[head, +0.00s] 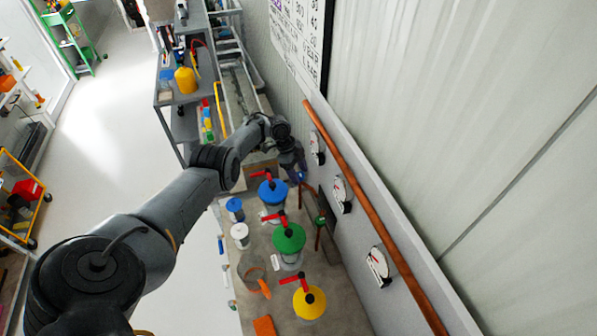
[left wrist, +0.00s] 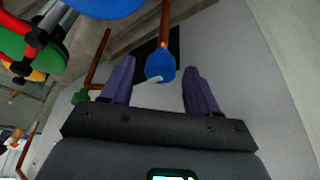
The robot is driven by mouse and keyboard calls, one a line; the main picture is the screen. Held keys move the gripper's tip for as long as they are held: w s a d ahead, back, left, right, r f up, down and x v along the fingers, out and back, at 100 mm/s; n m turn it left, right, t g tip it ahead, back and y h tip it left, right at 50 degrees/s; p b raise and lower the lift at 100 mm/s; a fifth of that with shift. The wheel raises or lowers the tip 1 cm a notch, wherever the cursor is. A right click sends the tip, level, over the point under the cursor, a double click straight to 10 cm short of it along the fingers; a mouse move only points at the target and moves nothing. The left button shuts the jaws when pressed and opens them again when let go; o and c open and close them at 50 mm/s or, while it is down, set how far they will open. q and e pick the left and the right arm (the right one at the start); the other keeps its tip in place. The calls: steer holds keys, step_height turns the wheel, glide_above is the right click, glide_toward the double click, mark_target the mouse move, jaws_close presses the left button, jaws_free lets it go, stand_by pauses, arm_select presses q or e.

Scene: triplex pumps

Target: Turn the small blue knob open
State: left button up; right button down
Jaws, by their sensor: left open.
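The small blue knob (head: 302,176) sits on a thin copper pipe by the wall, beside the blue-topped pump (head: 272,191). In the left wrist view the knob (left wrist: 160,64) shows large, with a small pale tip at its lower edge. My left gripper (head: 294,163) is right at the knob in the head view. In the left wrist view its two purple fingers (left wrist: 158,80) are apart, one on each side of the knob, with gaps visible on both sides. My right gripper is not in view.
Green-topped (head: 289,238) and yellow-topped (head: 309,301) pumps with red handles stand nearer on the bench. A small green knob (head: 320,221) is on another pipe. A long copper pipe (head: 370,213) and several gauges line the wall at right.

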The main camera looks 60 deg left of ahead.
arm_select(q)
steer(key=p+v, duration=0.1)
steer(key=v, duration=0.9)
steer(key=shift+s+r, duration=0.15)
steer(key=shift+r, duration=0.2)
steer(key=shift+a, duration=0.15)
